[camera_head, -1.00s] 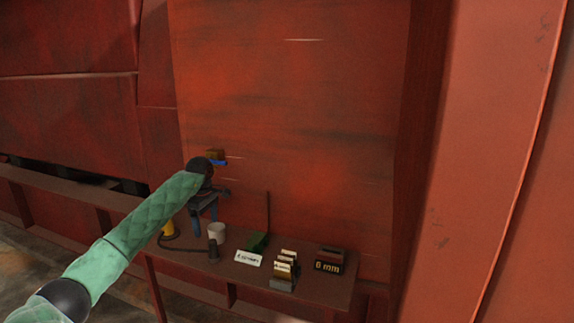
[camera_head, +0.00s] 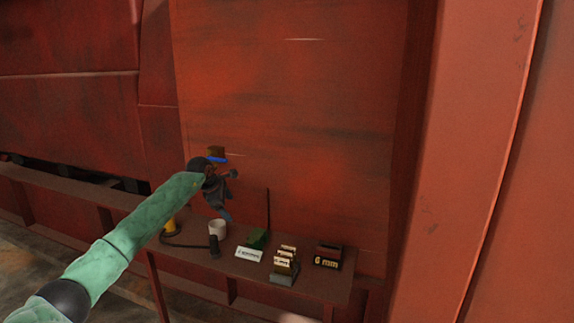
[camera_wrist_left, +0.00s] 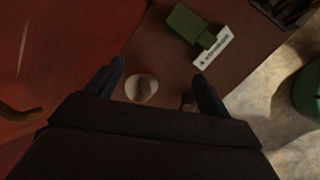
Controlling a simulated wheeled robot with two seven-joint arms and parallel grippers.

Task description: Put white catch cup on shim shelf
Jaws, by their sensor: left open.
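The white catch cup (camera_head: 217,228) stands upright on a narrow brown shelf (camera_head: 330,285) along the red wall. My left gripper (camera_head: 226,214) is just above and behind the cup, pointing down. In the left wrist view the cup (camera_wrist_left: 141,89) shows from above, its opening visible, between the two open fingers (camera_wrist_left: 162,82) and closer to the left one. The gripper looks empty. I cannot tell from the pictures which part of the shelf is the shim shelf. My right gripper does not show.
A dark cylinder (camera_head: 214,247) with a cable stands close in front of the cup. A yellow item (camera_head: 169,227) is at the left. To the right are a green block (camera_head: 257,239), a white label (camera_head: 248,254), upright cards in a holder (camera_head: 285,264) and a dark "6 mm" block (camera_head: 328,256).

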